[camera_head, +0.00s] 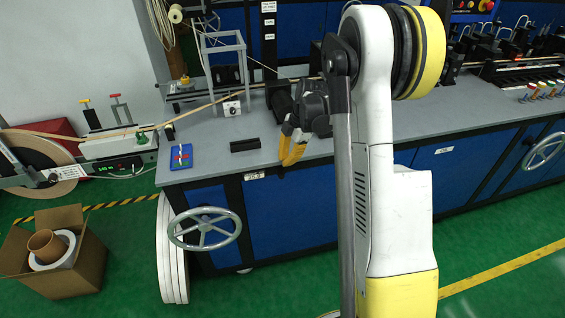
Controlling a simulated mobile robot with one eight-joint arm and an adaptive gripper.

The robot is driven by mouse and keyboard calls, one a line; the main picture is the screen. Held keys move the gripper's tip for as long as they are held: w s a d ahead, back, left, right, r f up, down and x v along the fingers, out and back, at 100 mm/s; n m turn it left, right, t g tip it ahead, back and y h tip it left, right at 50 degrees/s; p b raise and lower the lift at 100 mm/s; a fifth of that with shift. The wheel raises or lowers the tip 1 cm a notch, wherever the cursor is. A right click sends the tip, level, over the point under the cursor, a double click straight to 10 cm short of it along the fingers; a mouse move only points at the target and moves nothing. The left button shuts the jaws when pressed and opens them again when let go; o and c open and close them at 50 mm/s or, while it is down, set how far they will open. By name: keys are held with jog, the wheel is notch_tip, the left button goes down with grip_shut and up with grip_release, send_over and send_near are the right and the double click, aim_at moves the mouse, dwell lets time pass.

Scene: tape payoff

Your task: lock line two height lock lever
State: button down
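My gripper (290,161) has yellow fingertips and hangs over the front edge of the grey-topped bench (215,155). Its fingers look close together and point down. My arm hides part of the bench behind it, and I cannot tell the gap between the fingers. On the tape payoff (112,146) at the left stand a yellow-topped lever (90,114) and a red-topped lever (117,106), both upright and well left of my gripper. A spoked handwheel (204,229) is on the bench front below left. I cannot tell which part is the line two height lock lever.
A tape reel (47,168) is on the payoff. A cardboard box (75,275) with rolls stands on the floor. A blue tray (177,158) and a black block (245,145) lie on the bench. Another handwheel (543,150) is at the right. Green floor is clear in front.

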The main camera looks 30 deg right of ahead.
jog(key=shift+s+d+f, duration=0.15)
jog(key=shift+d+f, duration=0.15)
jog(key=shift+d, duration=0.35)
jog(key=shift+s+d+f, duration=0.15)
jog(key=shift+d+f, duration=0.15)
jog(key=shift+d, duration=0.35)
jog(key=shift+s+d+f+b, duration=0.3)
jog(key=shift+d+f+b, duration=0.3)
jog(key=shift+d+f, duration=0.3)
jog(key=shift+d, duration=0.1)
jog(key=shift+r, duration=0.1)
